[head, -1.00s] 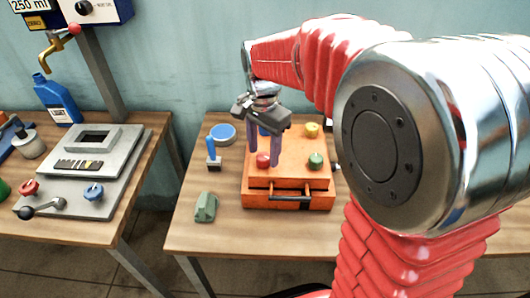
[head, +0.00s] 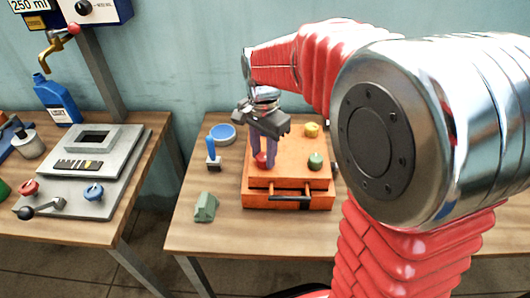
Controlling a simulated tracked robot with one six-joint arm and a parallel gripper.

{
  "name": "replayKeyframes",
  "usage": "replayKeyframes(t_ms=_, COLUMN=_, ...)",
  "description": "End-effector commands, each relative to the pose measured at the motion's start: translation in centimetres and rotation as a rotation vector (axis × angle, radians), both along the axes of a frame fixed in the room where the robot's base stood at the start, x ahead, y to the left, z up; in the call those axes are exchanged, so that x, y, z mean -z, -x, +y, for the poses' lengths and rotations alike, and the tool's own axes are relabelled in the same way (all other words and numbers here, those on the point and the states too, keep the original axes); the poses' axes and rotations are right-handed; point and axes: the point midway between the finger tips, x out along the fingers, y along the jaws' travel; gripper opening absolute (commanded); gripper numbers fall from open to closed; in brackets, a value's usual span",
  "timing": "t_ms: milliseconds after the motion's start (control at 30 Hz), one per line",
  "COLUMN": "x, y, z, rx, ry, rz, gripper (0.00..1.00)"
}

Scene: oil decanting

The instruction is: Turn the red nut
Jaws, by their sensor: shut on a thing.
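The red nut (head: 260,161) sits on top of the orange box (head: 290,180), at its left front. My gripper (head: 264,160) points down over the box, and its two purple fingers are closed around the red nut. The fingers hide part of the nut. A green nut (head: 315,160) and a yellow nut (head: 311,130) sit on the right of the same box. The blue part behind the fingers is mostly hidden.
A blue-handled tool (head: 212,150), a blue round dish (head: 222,134) and a green block (head: 206,207) stand left of the box. A black handle (head: 290,199) is on the box front. A gap separates this table from the left one.

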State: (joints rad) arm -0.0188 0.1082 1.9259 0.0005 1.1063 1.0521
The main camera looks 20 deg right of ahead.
Motion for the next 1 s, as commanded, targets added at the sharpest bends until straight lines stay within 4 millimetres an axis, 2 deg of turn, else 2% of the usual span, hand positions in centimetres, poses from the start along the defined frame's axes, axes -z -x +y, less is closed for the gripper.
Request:
replayKeyframes(t_ms=67, x=0.0, y=0.06, z=-0.78, rx=0.005, ry=0.001, rz=0.002, gripper=0.1)
replayKeyframes(t_ms=200, x=0.01, y=0.11, z=-0.16, rx=-0.006, ry=0.003, rz=0.003, gripper=0.1)
replayKeyframes(t_ms=567, x=0.04, y=0.18, z=0.05, rx=-0.105, ry=0.001, rz=0.006, gripper=0.1)
replayKeyframes(t_ms=1000, x=0.09, y=0.26, z=0.1, rx=-0.452, ry=-0.002, rz=0.008, gripper=0.1)
